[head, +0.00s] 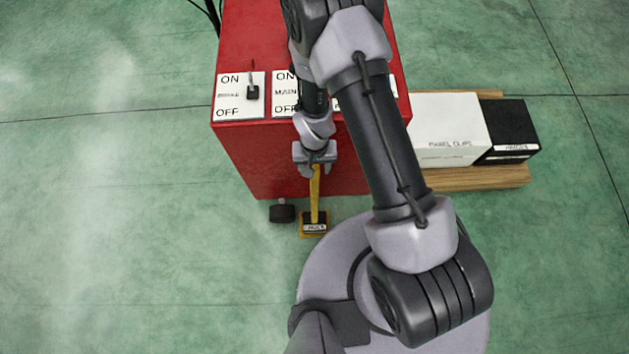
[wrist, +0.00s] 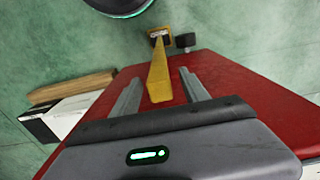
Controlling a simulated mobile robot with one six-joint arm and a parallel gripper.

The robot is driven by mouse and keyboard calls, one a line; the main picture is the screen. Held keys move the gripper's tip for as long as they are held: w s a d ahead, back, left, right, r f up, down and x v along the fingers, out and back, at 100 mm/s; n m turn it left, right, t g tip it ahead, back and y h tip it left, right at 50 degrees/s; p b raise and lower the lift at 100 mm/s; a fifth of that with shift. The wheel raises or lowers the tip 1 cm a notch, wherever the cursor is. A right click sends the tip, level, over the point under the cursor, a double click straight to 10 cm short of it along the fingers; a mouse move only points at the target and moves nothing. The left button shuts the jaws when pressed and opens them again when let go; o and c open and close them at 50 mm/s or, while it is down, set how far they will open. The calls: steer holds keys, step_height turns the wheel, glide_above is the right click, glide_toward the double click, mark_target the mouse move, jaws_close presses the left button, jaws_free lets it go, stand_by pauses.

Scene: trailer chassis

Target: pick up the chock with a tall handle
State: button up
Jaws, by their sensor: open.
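The chock with a tall handle stands on the floor in front of the red box; its yellow handle (head: 315,194) rises toward my gripper and its dark, labelled base (head: 314,224) is at the bottom. My gripper (head: 317,168) is open at the top of the handle. In the wrist view the yellow handle (wrist: 159,82) shows between the two grey fingers (wrist: 158,88), with a gap on each side. The chock's base (wrist: 158,34) shows beyond the fingertips.
A red box (head: 245,165) with ON/OFF switch plates stands close behind the handle. A small black block (head: 282,213) is left of the chock. White (head: 447,130) and black (head: 510,130) boxes rest on wooden boards (head: 475,179) at right. The green floor at left is clear.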

steer(key=shift+f, duration=0.15)
jaws_close()
stand_by(1.3)
